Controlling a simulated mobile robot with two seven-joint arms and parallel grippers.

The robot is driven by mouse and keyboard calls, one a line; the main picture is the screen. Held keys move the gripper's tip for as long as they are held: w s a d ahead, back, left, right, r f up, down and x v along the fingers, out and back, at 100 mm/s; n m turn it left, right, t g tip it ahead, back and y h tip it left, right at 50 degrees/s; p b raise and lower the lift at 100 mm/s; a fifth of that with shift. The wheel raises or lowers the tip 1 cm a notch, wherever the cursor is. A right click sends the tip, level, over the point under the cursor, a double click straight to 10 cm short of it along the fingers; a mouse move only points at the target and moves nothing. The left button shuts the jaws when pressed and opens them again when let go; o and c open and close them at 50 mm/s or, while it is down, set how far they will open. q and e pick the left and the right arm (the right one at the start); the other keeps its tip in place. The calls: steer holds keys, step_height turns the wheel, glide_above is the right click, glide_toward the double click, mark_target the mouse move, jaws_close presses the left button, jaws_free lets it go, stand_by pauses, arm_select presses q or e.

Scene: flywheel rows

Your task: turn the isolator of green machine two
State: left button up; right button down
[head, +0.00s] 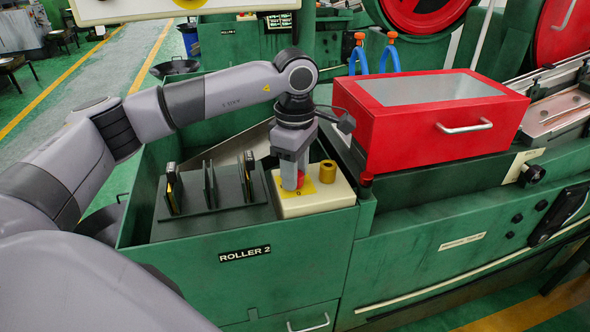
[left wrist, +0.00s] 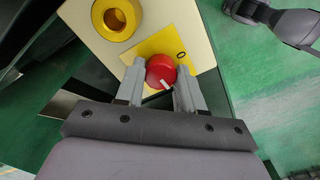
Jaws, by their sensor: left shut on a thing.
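My left gripper (head: 294,183) points down at the box and is shut on the knob. In the left wrist view the red knob (left wrist: 160,70) sits between the two fingers, and its white mark points to the lower right. An "O" is printed on the plate at the knob's upper right. My right gripper is not in view.
A yellow ring-shaped part (head: 327,171) sits on the same box beside the knob. Dark upright plates (head: 210,185) stand in the tray to the left. A red box with a handle (head: 440,115) stands close on the right. Blue hooks (head: 390,55) rise behind.

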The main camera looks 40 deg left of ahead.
arm_select(q)
steer(key=shift+r+m, duration=0.1)
steer(key=shift+m, duration=0.4)
steer(key=o, duration=1)
steer(key=shift+o, duration=0.2)
step_height(320, 180, up, 7)
steer(key=shift+r, duration=0.1)
